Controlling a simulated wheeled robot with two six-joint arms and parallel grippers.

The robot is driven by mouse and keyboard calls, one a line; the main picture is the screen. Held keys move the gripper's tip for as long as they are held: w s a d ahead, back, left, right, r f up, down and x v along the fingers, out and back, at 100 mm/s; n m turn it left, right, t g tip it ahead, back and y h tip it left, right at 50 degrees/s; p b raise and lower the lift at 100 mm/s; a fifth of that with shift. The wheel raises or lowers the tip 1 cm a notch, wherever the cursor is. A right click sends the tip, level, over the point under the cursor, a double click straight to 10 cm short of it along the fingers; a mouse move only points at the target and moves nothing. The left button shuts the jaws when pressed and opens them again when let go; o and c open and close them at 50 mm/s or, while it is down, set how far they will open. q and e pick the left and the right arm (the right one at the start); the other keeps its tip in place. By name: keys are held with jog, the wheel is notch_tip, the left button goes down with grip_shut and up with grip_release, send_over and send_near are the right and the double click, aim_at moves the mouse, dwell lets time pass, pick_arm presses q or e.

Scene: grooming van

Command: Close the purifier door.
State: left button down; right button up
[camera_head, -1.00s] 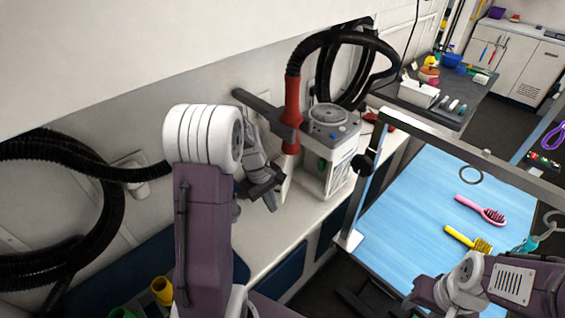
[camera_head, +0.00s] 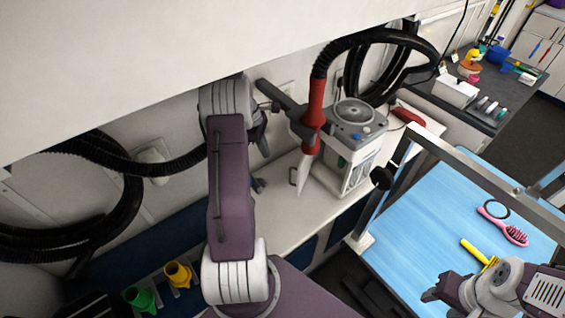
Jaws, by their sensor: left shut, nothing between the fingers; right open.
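The purifier (camera_head: 365,165) is a white box with a round grey top, standing on the white counter. Its door (camera_head: 302,171) is a thin pale panel with a small handle, standing open at the purifier's left side. My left gripper (camera_head: 259,185) is shut and empty, left of the door and apart from it. It is mostly hidden behind my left arm. My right gripper (camera_head: 432,294) is open and empty over the near part of the blue table, far from the purifier.
A red hose nozzle (camera_head: 314,118) in a grey bracket hangs in front of the purifier's upper left. A metal frame (camera_head: 470,175) spans the blue table (camera_head: 415,225), which holds a pink brush (camera_head: 512,232) and a yellow brush (camera_head: 474,250). Yellow (camera_head: 177,274) and green (camera_head: 140,298) nozzles sit lower left.

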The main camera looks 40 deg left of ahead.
aim_at(300, 165)
pick_arm(q)
jog(key=w+d+f+p, duration=0.3)
jog(key=d+f, duration=0.2)
jog(key=f, duration=0.4)
jog(key=shift+d+f, duration=0.25)
jog(key=shift+f, duration=0.1)
jog(key=shift+r, duration=0.1)
jog(key=d+n+p, duration=0.1)
jog(key=d+n, duration=0.3)
jog(key=shift+w+d+t+y+p, duration=0.1)
jog(key=shift+d+t+y+p, duration=0.2)
jog(key=shift+t+p, duration=0.1)
jog(key=shift+a, duration=0.15)
